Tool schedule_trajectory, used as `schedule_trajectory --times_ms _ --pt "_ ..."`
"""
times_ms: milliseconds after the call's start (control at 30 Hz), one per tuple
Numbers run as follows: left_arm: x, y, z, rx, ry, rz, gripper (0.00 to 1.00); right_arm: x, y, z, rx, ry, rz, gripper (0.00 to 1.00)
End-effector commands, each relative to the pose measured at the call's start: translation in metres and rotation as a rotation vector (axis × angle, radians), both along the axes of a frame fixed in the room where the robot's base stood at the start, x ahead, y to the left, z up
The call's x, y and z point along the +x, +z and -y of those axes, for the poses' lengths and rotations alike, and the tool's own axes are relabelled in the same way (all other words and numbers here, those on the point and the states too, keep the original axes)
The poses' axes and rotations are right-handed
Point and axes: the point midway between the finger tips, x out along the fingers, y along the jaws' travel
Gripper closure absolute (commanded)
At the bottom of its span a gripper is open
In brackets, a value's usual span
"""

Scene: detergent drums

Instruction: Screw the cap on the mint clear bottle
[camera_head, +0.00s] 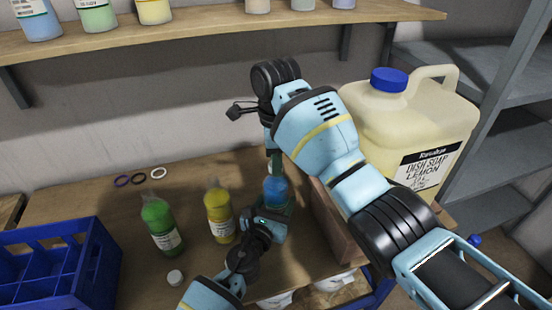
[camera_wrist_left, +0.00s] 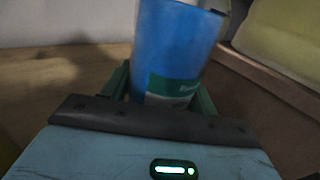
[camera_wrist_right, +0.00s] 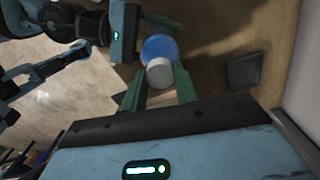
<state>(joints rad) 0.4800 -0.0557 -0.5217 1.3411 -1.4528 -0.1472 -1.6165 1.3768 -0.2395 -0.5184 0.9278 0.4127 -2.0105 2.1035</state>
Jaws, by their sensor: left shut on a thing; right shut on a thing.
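A blue bottle (camera_head: 275,190) with a green label stands upright on the bench; I cannot read its name. My left gripper (camera_head: 277,207) is shut around its body; the bottle fills the left wrist view (camera_wrist_left: 175,45). My right gripper (camera_head: 273,163) points down from above, shut on a white cap (camera_wrist_right: 159,71). In the right wrist view the cap sits between the fingertips over the top of the blue bottle (camera_wrist_right: 158,47). I cannot tell whether the threads engage. In the head view the cap is mostly hidden by my right gripper.
A yellow bottle (camera_head: 219,214) and a green bottle (camera_head: 161,226) stand left of the blue one. A blue crate (camera_head: 95,262) is at left. A wooden block (camera_head: 335,225) and large soap jug (camera_head: 405,125) stand right.

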Motion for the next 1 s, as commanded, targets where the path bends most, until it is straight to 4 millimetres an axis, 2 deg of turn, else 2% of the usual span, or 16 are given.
schedule_trajectory --times_ms 333,500,533,700,1000 --pt "0.0006 0.0001 -0.001 0.001 0.002 0.0 1.0 -0.0002 -0.0007 -0.0001 -0.001 -0.527 -0.002 0.98" --pt "0.0006 0.0001 -0.001 0.002 0.002 0.001 1.0 0.0 -0.0007 0.0 -0.001 -0.535 -0.002 0.98" --pt "0.0006 0.0001 -0.001 0.002 0.002 0.001 1.0 0.0 -0.0007 0.0 -0.001 -0.535 -0.002 0.67" --pt "0.0006 0.0001 -0.0009 0.002 0.002 0.001 1.0 0.0001 -0.0005 0.0001 -0.001 -0.534 -0.001 0.45" --pt "0.0004 0.0001 -0.0007 0.002 0.001 0.001 1.0 0.0005 0.0005 0.0002 0.0 -0.533 0.001 0.45"
